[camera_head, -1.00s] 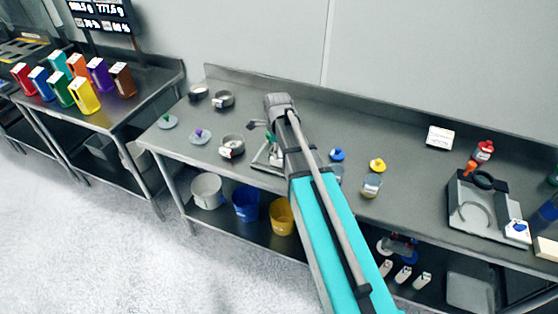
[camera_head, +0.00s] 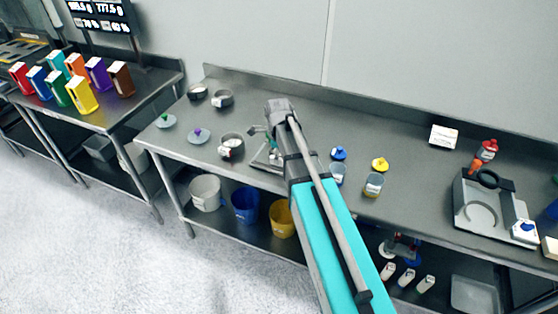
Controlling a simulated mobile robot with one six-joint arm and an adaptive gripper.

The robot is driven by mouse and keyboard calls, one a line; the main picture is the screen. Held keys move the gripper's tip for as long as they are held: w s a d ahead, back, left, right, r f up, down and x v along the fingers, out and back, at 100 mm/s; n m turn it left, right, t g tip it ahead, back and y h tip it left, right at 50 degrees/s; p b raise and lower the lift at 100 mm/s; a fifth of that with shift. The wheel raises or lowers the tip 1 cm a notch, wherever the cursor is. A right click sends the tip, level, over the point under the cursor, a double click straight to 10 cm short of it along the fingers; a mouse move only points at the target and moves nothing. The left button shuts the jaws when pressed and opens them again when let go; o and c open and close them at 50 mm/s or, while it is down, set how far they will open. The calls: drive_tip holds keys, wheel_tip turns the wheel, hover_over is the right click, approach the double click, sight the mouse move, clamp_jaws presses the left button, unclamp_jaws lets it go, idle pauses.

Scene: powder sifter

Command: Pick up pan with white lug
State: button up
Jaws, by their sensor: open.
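Three small round dark-grey pans stand on the left part of the steel table. The nearest pan (camera_head: 231,147) has a whitish patch at its front, which may be the white lug. The other two, the back-left pan (camera_head: 197,92) and the back-right pan (camera_head: 223,98), stand close together; their lug colours are too small to tell. My gripper (camera_head: 266,158) is open, pointing down over the table just right of the nearest pan and apart from it. The arm partly hides the gripper and the table behind it.
A green-knobbed lid (camera_head: 166,121) and a purple-knobbed lid (camera_head: 199,136) lie left of the nearest pan. Jars with blue (camera_head: 339,153) and yellow (camera_head: 380,164) lids stand right of my arm. A sifter-like device (camera_head: 487,205) is farther right. Buckets (camera_head: 245,204) sit on the lower shelf.

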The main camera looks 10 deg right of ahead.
drive_tip(key=shift+f+b, duration=0.6)
drive_tip(key=shift+f, duration=0.35)
clamp_jaws()
